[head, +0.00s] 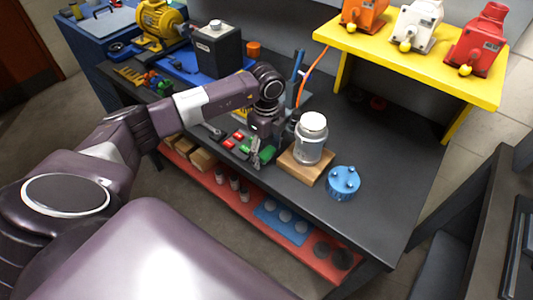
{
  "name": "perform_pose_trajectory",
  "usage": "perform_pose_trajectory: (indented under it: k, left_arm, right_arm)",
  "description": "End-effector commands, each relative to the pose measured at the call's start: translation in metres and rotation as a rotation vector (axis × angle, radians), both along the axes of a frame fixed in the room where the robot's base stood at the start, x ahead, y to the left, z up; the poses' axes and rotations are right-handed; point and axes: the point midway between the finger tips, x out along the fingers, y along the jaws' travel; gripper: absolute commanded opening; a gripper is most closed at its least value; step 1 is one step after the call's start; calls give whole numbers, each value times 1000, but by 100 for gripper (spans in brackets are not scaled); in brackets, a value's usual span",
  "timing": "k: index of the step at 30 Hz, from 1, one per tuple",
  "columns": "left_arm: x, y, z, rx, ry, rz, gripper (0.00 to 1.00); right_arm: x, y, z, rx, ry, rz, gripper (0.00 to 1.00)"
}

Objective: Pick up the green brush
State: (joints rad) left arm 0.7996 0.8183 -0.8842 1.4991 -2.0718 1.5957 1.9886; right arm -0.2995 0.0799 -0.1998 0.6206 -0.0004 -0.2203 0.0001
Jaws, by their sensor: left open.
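A green object (267,154), which appears to be the green brush, lies on the dark workbench top beside the wooden block. My left gripper (255,157) points down right at it, with its fingers open and partly in front of it. More green shows just left of the fingers; I cannot tell whether it is the same object. Whether the fingers touch it is not clear. My right gripper is out of view.
A white-lidded jar (312,138) stands on a wooden block (305,167) right of the gripper. A blue part (343,183) sits farther right. Small red pieces (229,144) lie left. A yellow shelf (415,68) carries motors behind. The bench's right side is clear.

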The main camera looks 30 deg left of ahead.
Motion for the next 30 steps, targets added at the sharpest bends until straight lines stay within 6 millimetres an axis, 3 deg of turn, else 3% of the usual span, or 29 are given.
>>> perform_pose_trajectory:
  k: [2,13,23,30]
  left_arm:
    - [0,0,0,0,0,0,61]
    - [0,0,0,-1,0,0,20]
    - [1,0,4,-1,-1,0,19]
    - [1,0,30,0,-4,-2,19]
  right_arm:
    - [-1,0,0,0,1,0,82]
    - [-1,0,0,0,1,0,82]
    - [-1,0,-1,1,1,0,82]
    - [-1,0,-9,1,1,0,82]
